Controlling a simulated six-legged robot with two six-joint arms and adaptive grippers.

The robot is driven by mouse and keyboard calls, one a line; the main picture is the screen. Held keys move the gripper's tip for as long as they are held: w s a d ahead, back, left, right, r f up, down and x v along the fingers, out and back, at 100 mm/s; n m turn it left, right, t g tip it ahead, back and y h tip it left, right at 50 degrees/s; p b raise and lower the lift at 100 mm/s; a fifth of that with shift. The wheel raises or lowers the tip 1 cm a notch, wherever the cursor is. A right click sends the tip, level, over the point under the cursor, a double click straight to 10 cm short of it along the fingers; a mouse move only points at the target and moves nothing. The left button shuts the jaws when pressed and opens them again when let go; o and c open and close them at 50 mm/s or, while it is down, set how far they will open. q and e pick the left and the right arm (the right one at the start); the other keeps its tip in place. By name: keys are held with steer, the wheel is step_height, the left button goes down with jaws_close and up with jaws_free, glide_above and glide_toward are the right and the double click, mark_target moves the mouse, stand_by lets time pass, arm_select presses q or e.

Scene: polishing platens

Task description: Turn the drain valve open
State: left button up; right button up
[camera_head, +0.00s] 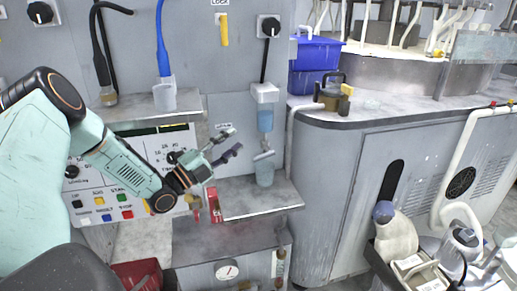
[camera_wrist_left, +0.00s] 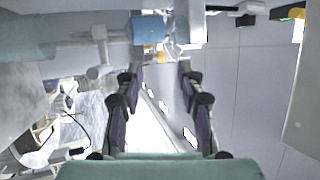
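My left gripper (camera_head: 236,140) reaches in from the left in front of the grey panel. Its two dark fingers stand apart with nothing between them; this also shows in the left wrist view (camera_wrist_left: 160,78). Just right of it in the head view, a pale fitting with a short slanted lever (camera_head: 263,155) sits between a blue see-through bowl (camera_head: 265,120) and a clear cup (camera_head: 265,173). It looks like the drain valve, but its setting is too small to tell. In the wrist view, a blue cylinder (camera_wrist_left: 150,29) lies beyond the fingertips, apart from them. My right gripper is out of view.
A panel with coloured buttons (camera_head: 112,198) is behind my left arm. A counter with blue bins (camera_head: 314,55) stands right; a bin with bottles is lower right.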

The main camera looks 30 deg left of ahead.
mark_target(254, 160)
arm_select(q)
steer(key=f+n+g, duration=0.1)
steer(key=f+n, duration=0.1)
steer(key=d+f+n+g, duration=0.1)
steer(key=f+n, duration=0.1)
steer(key=d+f+n+g, duration=0.1)
steer(key=f, duration=0.1)
steer(key=shift+w+d+f+n+g, duration=0.1)
steer(key=shift+f+n+g, duration=0.2)
steer(key=shift+f+n, duration=0.1)
steer(key=shift+w+d+b, duration=0.15)
steer(key=shift+w+b, duration=0.25)
steer(key=shift+w, duration=0.05)
steer(key=b+x, duration=0.2)
steer(key=x, duration=0.3)
steer(key=shift+w+d+f+b, duration=0.1)
steer(key=shift+w+b, duration=0.2)
steer(key=shift+b, duration=0.1)
steer(key=shift+w+d, duration=0.15)
steer(key=shift+w, duration=0.4)
steer(key=shift+c, duration=0.2)
jaws_close()
